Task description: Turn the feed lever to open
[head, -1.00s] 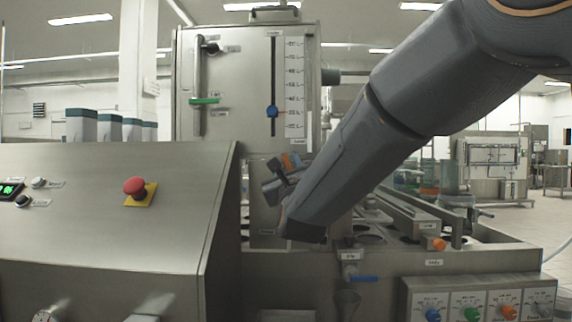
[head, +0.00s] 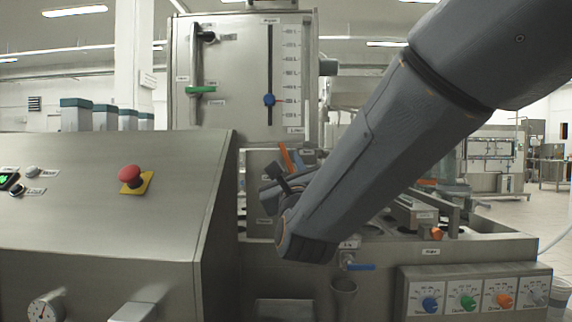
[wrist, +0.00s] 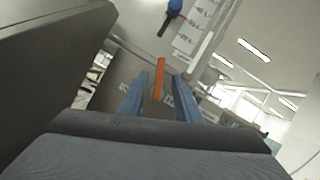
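An orange lever (head: 285,157) shows on the front of the machine below the tall steel hopper. Its label is too small to read, so I cannot confirm that it is the feed lever. My gripper (head: 272,188) is just in front of and below it in the head view, partly hidden by my own wrist. In the wrist view the orange lever (wrist: 159,80) appears as an upright bar between the two blue-grey fingers of my gripper (wrist: 157,82). The fingers are apart, with gaps to the bar on both sides. I cannot tell how deep the lever sits between them.
The steel hopper (head: 228,55) carries a green lever (head: 201,90) and a blue slider (head: 269,100). A console with a red button (head: 131,174) stands at left. A blue tap handle (head: 361,267) sits below my wrist. Coloured knobs (head: 467,302) are at lower right.

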